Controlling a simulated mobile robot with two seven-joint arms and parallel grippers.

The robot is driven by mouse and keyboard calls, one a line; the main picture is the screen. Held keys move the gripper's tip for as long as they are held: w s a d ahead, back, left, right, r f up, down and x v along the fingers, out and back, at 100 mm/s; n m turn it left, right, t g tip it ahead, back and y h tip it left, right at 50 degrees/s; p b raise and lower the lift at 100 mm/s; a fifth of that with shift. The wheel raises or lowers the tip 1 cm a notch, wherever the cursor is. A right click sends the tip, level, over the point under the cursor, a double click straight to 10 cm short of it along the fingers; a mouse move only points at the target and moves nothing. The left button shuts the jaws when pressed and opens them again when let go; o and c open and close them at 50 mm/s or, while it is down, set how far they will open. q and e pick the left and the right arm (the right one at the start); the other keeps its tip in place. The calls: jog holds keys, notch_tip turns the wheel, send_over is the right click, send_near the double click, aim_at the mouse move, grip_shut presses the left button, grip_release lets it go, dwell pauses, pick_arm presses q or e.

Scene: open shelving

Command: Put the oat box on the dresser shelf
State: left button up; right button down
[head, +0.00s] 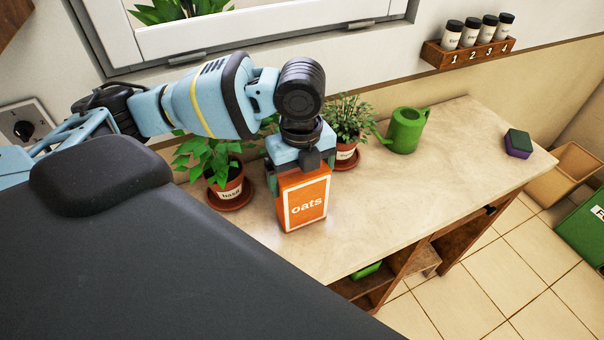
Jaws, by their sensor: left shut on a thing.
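My left gripper (300,168) comes down from above and is shut on the upper part of the box. I cannot tell whether the box's base touches the top. The dresser's open shelf (368,290) shows below the front edge, with a green thing (366,270) in it. My right gripper is not in view.
A basil pot (230,190) stands left of the box, another potted plant (347,155) behind it. A green watering can (405,132) and a sponge (518,143) stand to the right. Spice jars (470,32) sit on a wall rack. The dresser top's front right is clear.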

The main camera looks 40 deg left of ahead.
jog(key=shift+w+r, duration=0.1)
pick_arm(q)
jog(key=o, duration=1.4)
jog(key=shift+f, duration=0.1)
jog(key=shift+o, duration=0.2)
notch_tip(320, 180, up, 11)
jog(key=shift+r+p, duration=0.1)
jog(key=shift+p, duration=0.55)
jog(key=shift+r, duration=0.6)
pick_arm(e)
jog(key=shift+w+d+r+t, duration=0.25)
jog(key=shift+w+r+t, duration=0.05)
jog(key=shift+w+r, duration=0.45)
